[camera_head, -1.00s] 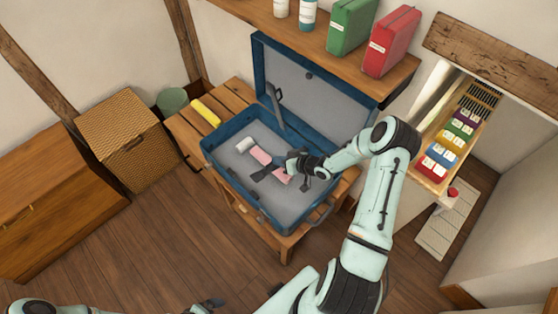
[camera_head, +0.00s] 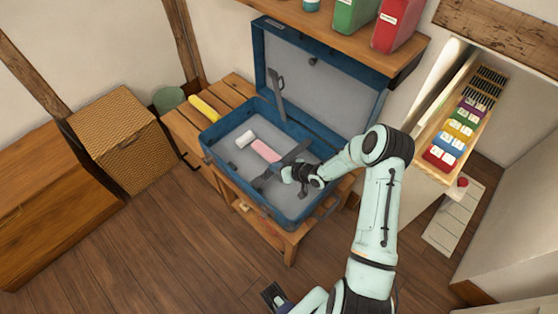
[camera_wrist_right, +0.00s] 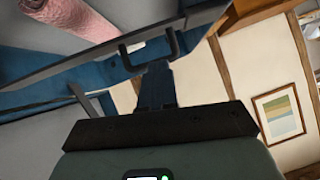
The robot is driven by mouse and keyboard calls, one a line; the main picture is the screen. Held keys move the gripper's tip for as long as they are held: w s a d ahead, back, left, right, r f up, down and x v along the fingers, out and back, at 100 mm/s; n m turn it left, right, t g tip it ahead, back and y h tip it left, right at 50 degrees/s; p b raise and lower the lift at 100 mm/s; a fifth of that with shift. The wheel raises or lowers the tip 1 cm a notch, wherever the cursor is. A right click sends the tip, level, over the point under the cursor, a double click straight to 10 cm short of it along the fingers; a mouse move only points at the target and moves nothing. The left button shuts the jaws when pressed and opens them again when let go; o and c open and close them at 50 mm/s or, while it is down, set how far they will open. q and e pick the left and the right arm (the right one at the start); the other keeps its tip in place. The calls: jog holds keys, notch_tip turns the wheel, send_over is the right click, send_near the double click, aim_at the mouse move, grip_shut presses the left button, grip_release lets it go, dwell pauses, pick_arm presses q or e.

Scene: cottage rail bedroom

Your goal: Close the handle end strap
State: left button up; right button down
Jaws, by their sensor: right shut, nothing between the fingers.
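The blue case (camera_head: 213,150) stands open on a wooden table. My right gripper (camera_head: 290,174) is shut and empty, close beside the strap. My left gripper (camera_head: 272,293) is low at the bottom edge, its jaws unclear.
Another strap (camera_head: 277,88) stands upright near the open lid (camera_head: 315,75). A yellow cylinder (camera_head: 204,108) lies on the table (camera_head: 183,126) left of the case. A shelf with green (camera_head: 355,12) and red (camera_head: 397,25) binders overhangs the lid. Floor in front is clear.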

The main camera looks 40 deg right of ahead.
pick_arm(q)
jog(key=shift+s+f+b, duration=0.25)
jog(key=shift+f+b, duration=0.3)
jog(key=shift+f, duration=0.35)
pick_arm(e)
jog(key=shift+a+f, duration=0.25)
jog(key=shift+f, duration=0.8)
